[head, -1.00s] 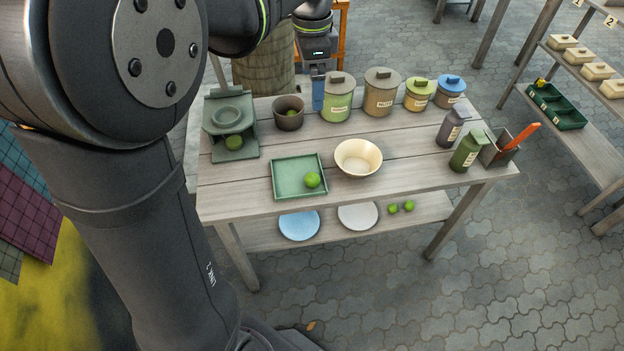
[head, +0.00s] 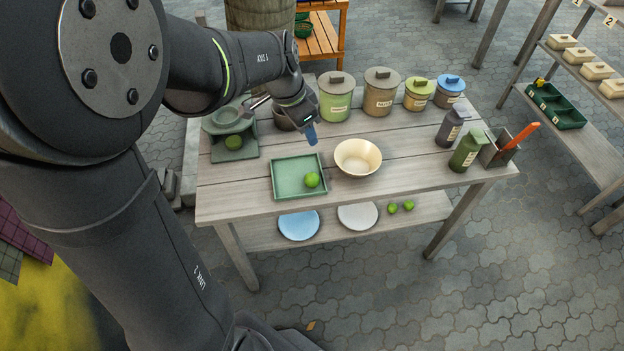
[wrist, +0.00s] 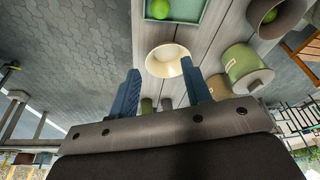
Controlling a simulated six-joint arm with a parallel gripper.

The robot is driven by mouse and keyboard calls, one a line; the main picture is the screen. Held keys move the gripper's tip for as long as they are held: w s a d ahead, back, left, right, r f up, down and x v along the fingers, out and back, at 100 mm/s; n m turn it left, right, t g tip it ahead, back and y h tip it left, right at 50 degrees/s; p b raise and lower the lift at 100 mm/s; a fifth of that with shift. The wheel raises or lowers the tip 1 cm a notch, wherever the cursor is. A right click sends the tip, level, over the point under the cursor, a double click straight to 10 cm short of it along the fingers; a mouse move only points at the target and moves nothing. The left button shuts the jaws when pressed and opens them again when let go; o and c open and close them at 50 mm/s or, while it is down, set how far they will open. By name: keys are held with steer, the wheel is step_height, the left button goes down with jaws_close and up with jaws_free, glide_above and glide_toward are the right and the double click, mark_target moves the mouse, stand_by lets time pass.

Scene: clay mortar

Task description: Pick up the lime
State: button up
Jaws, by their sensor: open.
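A green lime (head: 312,179) lies in the right part of a shallow green tray (head: 285,189) on the table. In the wrist view the lime (wrist: 159,9) sits in the tray at the top edge. My gripper (head: 312,139) is above the table, behind and higher than the tray, apart from the lime. Its two blue fingers (wrist: 158,92) are spread with nothing between them. Another lime (wrist: 269,15) shows inside the brown pot at the top right of the wrist view; in the head view my wrist mostly hides that pot.
A cream bowl (head: 357,158) stands just right of the tray. Lidded jars (head: 334,104) line the back, and bottles (head: 466,150) stand at the right. A green stand (head: 236,150) is at the left.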

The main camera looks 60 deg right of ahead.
mark_target(309, 178)
steer(key=a+f+n+h, duration=0.1)
steer(key=a+f+n, duration=0.3)
steer(key=f, duration=0.2)
steer(key=shift+t, duration=0.3)
steer(key=x, duration=1.6)
steer(key=shift+w+d+f, duration=0.3)
steer(key=shift+w+d, duration=0.05)
steer(key=shift+d, duration=0.1)
steer(key=shift+h, duration=0.3)
steer(key=c, duration=0.6)
